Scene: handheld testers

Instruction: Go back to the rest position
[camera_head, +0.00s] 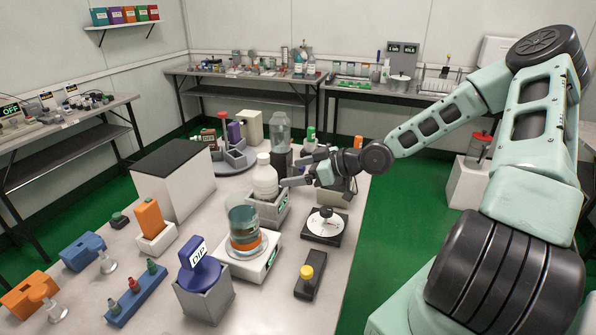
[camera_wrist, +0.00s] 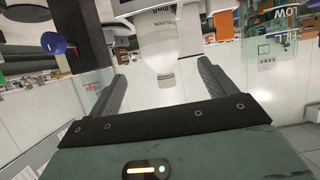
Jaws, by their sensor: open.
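My gripper (camera_head: 296,172) is open, out over the table beside a white bottle (camera_head: 265,178). The bottle stands upright in a grey labelled holder (camera_head: 268,210). In the wrist view the two fingers of my gripper (camera_wrist: 160,72) are spread wide. The bottle (camera_wrist: 163,48) appears upside down there, its cap toward the gap between the fingers. The fingers look apart from the bottle, and nothing is held. My arm reaches in from the right.
A beaker (camera_head: 243,225) with blue liquid stands on a white device in front of the holder. A black device with a round plate (camera_head: 325,224) sits to the right. A clear-topped grinder-like device (camera_head: 281,135) stands behind.

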